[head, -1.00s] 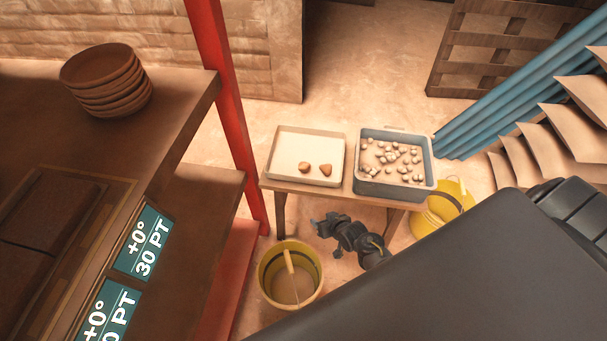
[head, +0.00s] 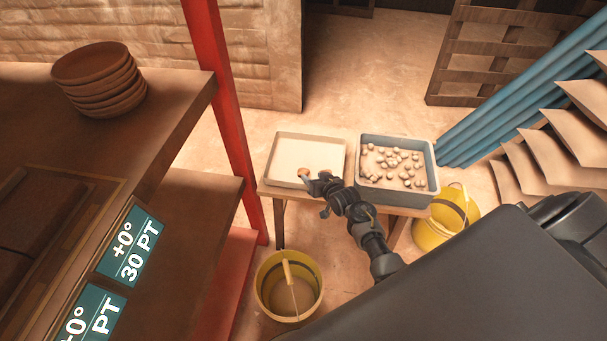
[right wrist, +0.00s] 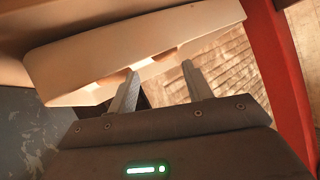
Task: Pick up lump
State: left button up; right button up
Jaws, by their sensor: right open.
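My right gripper (head: 314,183) is over the front edge of the white tray (head: 290,148), its jaws towards the tray. One brown lump (head: 304,173) shows just beyond the fingertips; the other lump is hidden by the gripper. In the right wrist view the two fingers (right wrist: 158,69) are apart with nothing held between them. The tray (right wrist: 110,45) is seen there tilted, with brown patches (right wrist: 167,54) at its rim that look like the lumps, close to the fingertips. Whether a finger touches a lump I cannot tell. My left gripper is out of view.
A blue-grey bin (head: 433,183) of small pale lumps stands right of the tray on the same low bench (head: 275,192). Yellow buckets stand in front (head: 262,290) and at right (head: 430,235). A red post (head: 225,120) and shelf (head: 190,110) with stacked bowls (head: 105,85) are left.

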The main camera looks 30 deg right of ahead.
aim_at(307, 173)
jog(key=shift+w+f, duration=0.15)
jog(key=shift+w, duration=0.25)
jog(key=x, duration=0.4)
jog(key=shift+w+a+b, duration=0.1)
jog(key=shift+w+b, duration=0.05)
jog(key=shift+b, duration=0.2)
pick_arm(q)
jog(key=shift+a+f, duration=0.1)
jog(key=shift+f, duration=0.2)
pick_arm(e)
jog(key=c, duration=0.7)
jog(key=shift+o, duration=0.2)
